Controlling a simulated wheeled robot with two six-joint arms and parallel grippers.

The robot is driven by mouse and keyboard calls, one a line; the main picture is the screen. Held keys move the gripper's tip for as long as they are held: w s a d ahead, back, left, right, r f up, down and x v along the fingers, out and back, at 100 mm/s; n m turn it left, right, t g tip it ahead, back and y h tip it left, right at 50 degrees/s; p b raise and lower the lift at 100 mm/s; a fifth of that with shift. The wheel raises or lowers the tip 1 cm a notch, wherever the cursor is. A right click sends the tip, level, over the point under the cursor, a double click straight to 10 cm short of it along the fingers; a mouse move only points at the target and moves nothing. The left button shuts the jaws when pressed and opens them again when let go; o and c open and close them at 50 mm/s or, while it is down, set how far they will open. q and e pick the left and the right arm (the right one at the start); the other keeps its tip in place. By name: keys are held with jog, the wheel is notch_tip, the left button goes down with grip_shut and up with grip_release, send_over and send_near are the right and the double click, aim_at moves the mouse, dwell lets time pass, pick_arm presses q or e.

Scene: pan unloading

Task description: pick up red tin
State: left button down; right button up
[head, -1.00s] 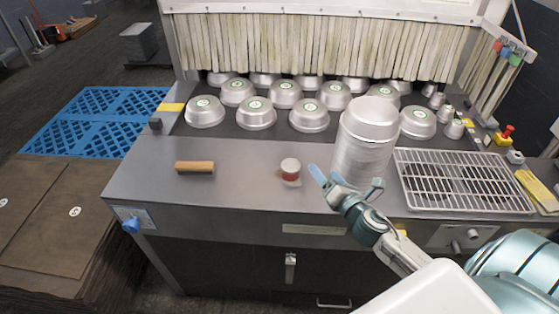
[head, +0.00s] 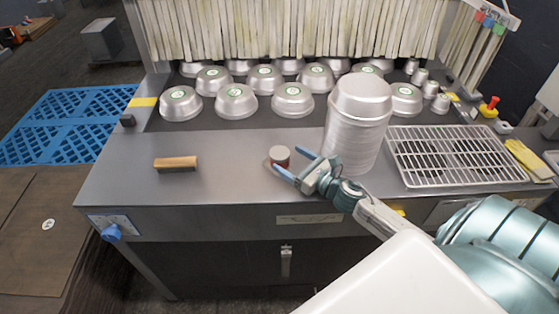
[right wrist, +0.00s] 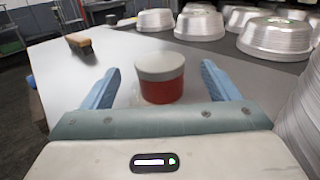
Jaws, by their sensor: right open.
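The red tin (right wrist: 162,90) has a pale grey lid and stands upright on the steel counter (head: 235,165). In the head view the tin (head: 279,154) is left of the tall stack of pans, and its lower part is partly covered by a finger. My right gripper (head: 293,163) is open, with its blue fingertips close to the tin. In the right wrist view my right gripper (right wrist: 160,88) has one finger on each side of the tin, with gaps on both sides. The tin appears just ahead of or between the fingertips. My left gripper is not in view.
A tall stack of pans (head: 357,125) stands close right of my right gripper. Several upturned pans (head: 236,102) sit behind. A wooden-handled brush (head: 176,164) lies left, and a wire rack (head: 455,158) lies right. The counter between brush and tin is clear.

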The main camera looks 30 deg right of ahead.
aim_at(275, 150)
jog(key=shift+w+a+r+p, duration=0.15)
jog(key=shift+w+r+p, duration=0.15)
jog(key=shift+w+p, duration=0.3)
jog(key=shift+w+a+f, duration=0.1)
jog(key=shift+w+f, duration=0.1)
jog(key=shift+w, duration=0.2)
jog(key=shift+w+r+p, duration=0.15)
jog(key=shift+w+p, duration=0.1)
jog(key=shift+p, duration=0.25)
jog(key=p+x, duration=0.2)
jog(key=x, duration=0.2)
jog(key=shift+a+p, duration=0.1)
jog(key=shift+p, duration=0.25)
jog(key=shift+w, duration=0.15)
jog(key=shift+c, duration=0.9)
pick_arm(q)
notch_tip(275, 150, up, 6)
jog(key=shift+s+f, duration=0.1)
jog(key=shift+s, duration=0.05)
pick_arm(e)
jog(key=c, duration=1)
